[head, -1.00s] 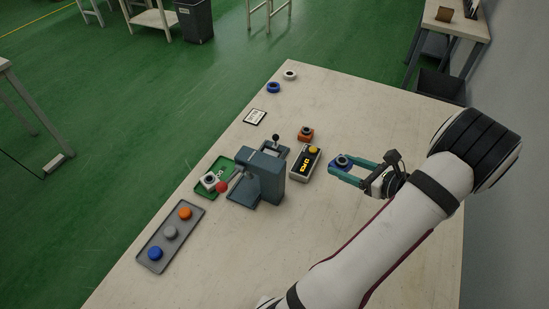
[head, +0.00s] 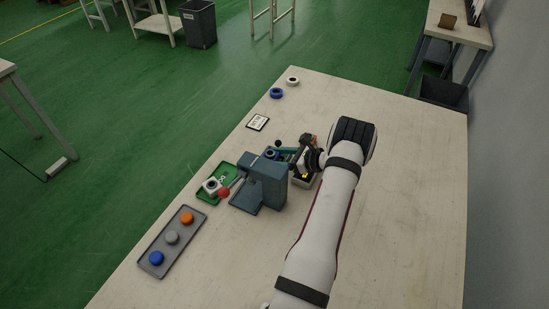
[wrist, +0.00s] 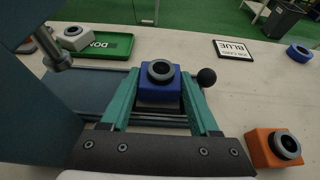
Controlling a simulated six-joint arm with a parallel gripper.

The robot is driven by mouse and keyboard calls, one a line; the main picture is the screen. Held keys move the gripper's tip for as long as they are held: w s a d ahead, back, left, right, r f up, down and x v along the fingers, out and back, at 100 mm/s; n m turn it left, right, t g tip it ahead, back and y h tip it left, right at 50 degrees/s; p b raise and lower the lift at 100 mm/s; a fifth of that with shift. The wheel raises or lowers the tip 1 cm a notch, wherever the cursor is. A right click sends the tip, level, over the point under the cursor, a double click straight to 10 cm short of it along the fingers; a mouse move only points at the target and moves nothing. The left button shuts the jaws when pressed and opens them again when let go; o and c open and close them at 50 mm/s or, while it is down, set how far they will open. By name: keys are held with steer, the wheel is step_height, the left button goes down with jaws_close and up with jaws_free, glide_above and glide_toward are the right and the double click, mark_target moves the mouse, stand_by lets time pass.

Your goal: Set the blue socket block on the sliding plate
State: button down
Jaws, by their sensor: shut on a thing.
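The blue socket block (wrist: 160,88), with a dark ring on top, is between the teal fingers of my gripper (wrist: 158,105) in the wrist view. My gripper is shut on it. In the head view the block (head: 271,153) is just behind the blue-grey press (head: 266,182), partly hidden. The sliding plate (wrist: 105,84) lies under and to the left of the block in the wrist view, with a black ball knob (wrist: 207,77) at its right. I cannot tell whether the block touches the plate.
An orange socket block (wrist: 272,147) stands right of my gripper. A green tray (wrist: 105,46) holds a white block (wrist: 73,37). A grey tray (head: 150,266) holds orange, grey and blue discs.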

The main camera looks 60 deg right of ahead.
steer(key=shift+f, duration=0.25)
steer(key=shift+f, duration=0.1)
steer(key=shift+c, duration=2.1)
jaws_free()
steer(key=v, duration=1.2)
